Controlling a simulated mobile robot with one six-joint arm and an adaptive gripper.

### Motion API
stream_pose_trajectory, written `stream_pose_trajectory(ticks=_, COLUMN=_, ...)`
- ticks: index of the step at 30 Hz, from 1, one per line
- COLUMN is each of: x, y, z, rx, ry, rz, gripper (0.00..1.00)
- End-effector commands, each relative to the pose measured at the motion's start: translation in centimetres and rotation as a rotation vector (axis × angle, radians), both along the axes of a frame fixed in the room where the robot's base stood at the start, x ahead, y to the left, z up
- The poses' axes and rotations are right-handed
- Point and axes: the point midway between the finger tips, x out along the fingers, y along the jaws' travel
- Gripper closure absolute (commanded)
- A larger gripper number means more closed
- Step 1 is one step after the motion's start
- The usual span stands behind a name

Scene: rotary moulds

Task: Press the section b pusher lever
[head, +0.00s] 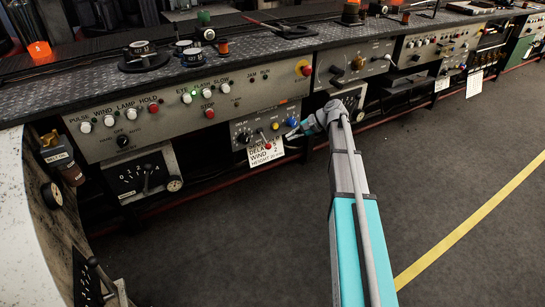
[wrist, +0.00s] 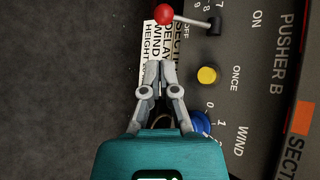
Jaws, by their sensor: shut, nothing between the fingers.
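The section b pusher lever is a thin rod with a red ball (wrist: 164,14) on its end and a black pivot, at the top of the wrist view. It lies between the OFF and ON marks on the grey "PUSHER B" panel (wrist: 262,75). In the head view its red ball (head: 267,146) shows small at the panel's lower edge. My gripper (wrist: 160,66) is shut and empty, its fingertips pointing toward the lever with a visible gap below the ball. In the head view my gripper (head: 290,135) is at the right end of that panel.
A yellow button (wrist: 207,75) marked ONCE and a blue WIND knob (wrist: 199,122) sit beside my fingers. A white paper label (wrist: 160,42) hangs behind the fingertips. Other control panels (head: 180,115) line the bench. The floor (head: 430,170) in front is clear.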

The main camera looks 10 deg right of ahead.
Motion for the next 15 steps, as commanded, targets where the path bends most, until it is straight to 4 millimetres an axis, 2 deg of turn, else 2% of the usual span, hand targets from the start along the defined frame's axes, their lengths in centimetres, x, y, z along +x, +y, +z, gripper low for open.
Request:
stream_pose_trajectory(ticks=1, x=0.9, y=-0.7, z=-1.6, rx=0.022, ry=0.002, rz=-0.015, gripper=1.00)
stream_pose_trajectory(ticks=4, x=1.8, y=-1.5, z=-2.3, rx=0.062, ry=0.007, rz=-0.039, gripper=1.00)
stream_pose_trajectory(ticks=15, x=2.9, y=-2.7, z=-2.9, rx=0.123, ry=0.014, rz=-0.072, gripper=1.00)
